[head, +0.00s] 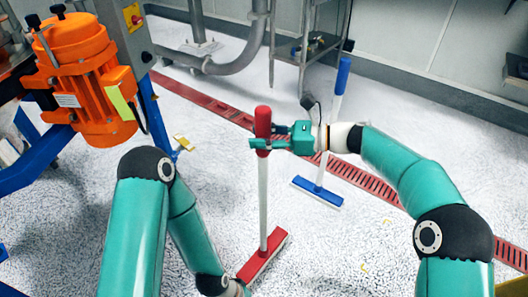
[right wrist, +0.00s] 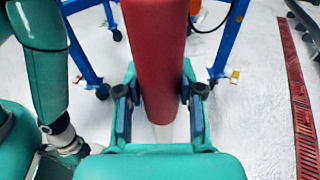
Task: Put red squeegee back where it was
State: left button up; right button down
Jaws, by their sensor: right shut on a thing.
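The red squeegee (head: 263,190) stands nearly upright in the head view, with a red grip on top, a pale pole and a red head (head: 262,258) low down, at or near the floor. My right gripper (head: 262,144) is shut on its red grip. In the right wrist view the red grip (right wrist: 155,60) stands between the two fingers (right wrist: 158,105). My left arm comes in at the lower left of the head view. Its gripper is out of frame at the bottom edge.
A blue squeegee (head: 319,190) stands upright behind my right arm. A red floor drain grate (head: 205,101) crosses the floor. An orange motor (head: 88,85) on a blue frame (head: 150,110) stands at the left. A metal rack (head: 305,45) is at the back.

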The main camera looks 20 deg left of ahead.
notch_tip(320, 180, down, 4)
jog(key=shift+r+b, duration=0.1)
jog(key=shift+b, duration=0.5)
jog(key=c, duration=0.7)
grip_release()
